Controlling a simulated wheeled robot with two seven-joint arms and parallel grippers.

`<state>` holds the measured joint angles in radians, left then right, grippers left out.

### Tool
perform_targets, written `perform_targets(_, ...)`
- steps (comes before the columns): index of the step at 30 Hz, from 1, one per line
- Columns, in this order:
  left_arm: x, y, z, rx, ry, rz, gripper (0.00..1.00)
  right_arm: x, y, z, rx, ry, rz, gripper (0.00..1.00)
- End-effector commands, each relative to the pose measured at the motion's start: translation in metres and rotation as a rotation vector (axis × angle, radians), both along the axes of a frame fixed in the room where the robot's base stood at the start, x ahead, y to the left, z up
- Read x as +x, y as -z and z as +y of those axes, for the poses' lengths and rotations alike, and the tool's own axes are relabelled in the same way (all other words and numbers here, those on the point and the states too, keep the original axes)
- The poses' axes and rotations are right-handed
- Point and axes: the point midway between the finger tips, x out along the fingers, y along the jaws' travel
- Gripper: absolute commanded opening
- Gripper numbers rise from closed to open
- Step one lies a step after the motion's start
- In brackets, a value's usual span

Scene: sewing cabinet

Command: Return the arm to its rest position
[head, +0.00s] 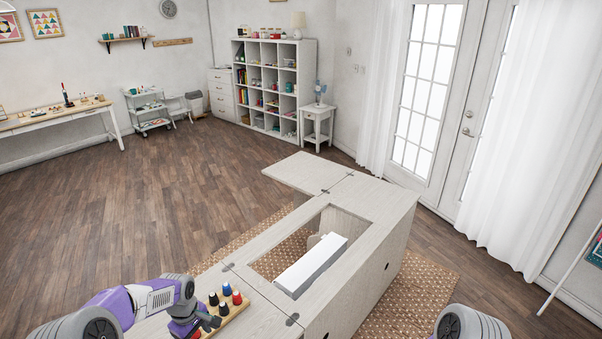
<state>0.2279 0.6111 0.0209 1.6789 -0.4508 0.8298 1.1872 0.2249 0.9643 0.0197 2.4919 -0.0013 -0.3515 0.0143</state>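The pale wood sewing cabinet (375,215) stands in front of me with a rectangular opening in its top. A long white body (312,264), perhaps a sewing machine, sits in that opening. My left arm reaches in from the lower left. Its dark gripper (208,323) points down at the left side of a wooden spool rack (241,308) on the cabinet top. Whether its fingers are open, shut or touching a spool is too small to tell. My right arm shows only as a rounded link at the bottom edge; its gripper is out of view.
The rack holds several spools, including a blue one (227,289) and a red one (237,297). A hinged leaf (308,172) extends at the cabinet's far end. A patterned rug (425,285) lies beneath. The wooden floor (170,205) to the left is clear.

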Motion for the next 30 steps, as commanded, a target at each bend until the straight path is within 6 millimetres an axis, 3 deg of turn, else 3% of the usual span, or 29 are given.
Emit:
perform_targets(1,-0.005,0.018,-0.01,-0.021,0.036,0.004,0.68,0.001,0.007,0.0,0.0,0.0,-0.001,1.0)
perform_targets(11,-0.042,0.112,-0.077,-0.168,0.299,-0.036,0.68,0.001,0.032,0.0,0.0,0.001,-0.002,1.0)
perform_targets(14,-0.067,0.152,-0.106,-0.227,0.403,-0.061,0.68,0.001,0.045,0.0,0.0,0.0,-0.001,1.0)
perform_targets(18,-0.124,0.215,-0.152,-0.302,0.581,-0.115,0.68,0.001,0.07,0.0,0.0,0.0,-0.001,1.0)
perform_targets(21,-0.164,0.245,-0.173,-0.316,0.689,-0.154,0.68,0.001,0.084,0.0,0.0,0.001,-0.002,1.0)
perform_targets(25,-0.2,0.264,-0.185,-0.304,0.789,-0.182,0.68,0.001,0.095,0.0,0.0,0.001,-0.002,1.0)
perform_targets(30,-0.219,0.27,-0.188,-0.285,0.849,-0.198,0.68,0.001,0.098,0.0,0.0,0.0,-0.001,1.0)
